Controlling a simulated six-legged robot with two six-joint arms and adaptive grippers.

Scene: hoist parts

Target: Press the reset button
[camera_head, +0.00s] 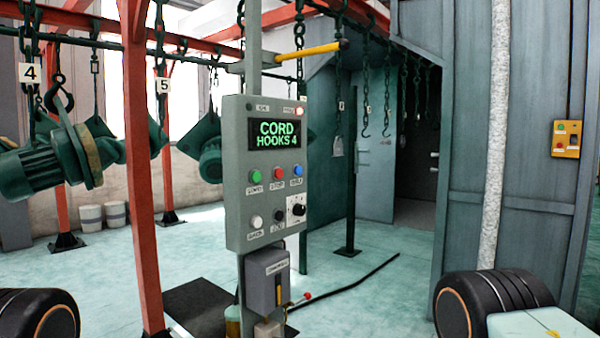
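A grey control panel (238,205) stands upright on a post in the middle of the view. Its display (277,135) reads "CORD HOOKS 4" in green. Below it are a green button (256,176), a red button (277,173) and a blue button (298,170) in a row. Under these are a white button (257,222), a black button (279,215) and a rotary knob (299,209). The labels are too small to read surely, so I cannot tell which button is marked reset. Neither of my grippers is in view.
A grey box (266,281) is mounted below the panel. A dark hose (350,284) lies on the floor to its right. Chains with hooks (365,100) hang behind. A yellow box (567,139) is on the right wall.

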